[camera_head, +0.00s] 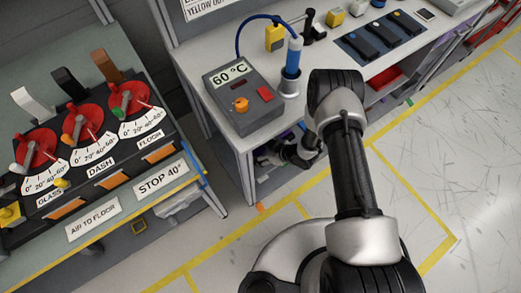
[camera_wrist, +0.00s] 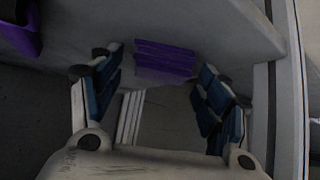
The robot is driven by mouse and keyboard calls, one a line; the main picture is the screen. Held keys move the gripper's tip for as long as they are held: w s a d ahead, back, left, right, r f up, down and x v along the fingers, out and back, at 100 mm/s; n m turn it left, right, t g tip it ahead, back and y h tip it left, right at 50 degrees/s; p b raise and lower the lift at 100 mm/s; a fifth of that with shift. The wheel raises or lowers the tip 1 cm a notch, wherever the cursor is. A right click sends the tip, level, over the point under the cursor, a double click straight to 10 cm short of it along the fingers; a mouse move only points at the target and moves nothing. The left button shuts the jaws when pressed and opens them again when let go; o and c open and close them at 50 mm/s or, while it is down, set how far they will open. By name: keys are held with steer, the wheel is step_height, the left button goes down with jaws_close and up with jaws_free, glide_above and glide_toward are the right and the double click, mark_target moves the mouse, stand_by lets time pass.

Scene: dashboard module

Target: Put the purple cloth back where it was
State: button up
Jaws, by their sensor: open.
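A folded purple cloth (camera_wrist: 164,58) with ridged layers shows in the wrist view, beyond and between the fingertips, against a grey surface. My gripper (camera_wrist: 158,78) is open, with its blue-padded fingers apart and a gap between them. I cannot tell whether the cloth touches anything but the grey surface. In the head view my gripper (camera_head: 286,153) is low beside the workbench, partly under its top and partly hidden by my arm. The cloth is not clearly visible there.
Another purple item (camera_wrist: 20,32), cut off, is at the wrist view's upper left. The workbench (camera_head: 205,55) carries a grey 60 °C control box (camera_head: 243,95) and a blue tool in a holder (camera_head: 291,70). A lever panel (camera_head: 90,135) stands left. Floor at right is clear.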

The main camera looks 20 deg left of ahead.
steer(key=shift+r, duration=0.15)
steer(key=p+v, duration=0.4)
steer(key=v, duration=0.8)
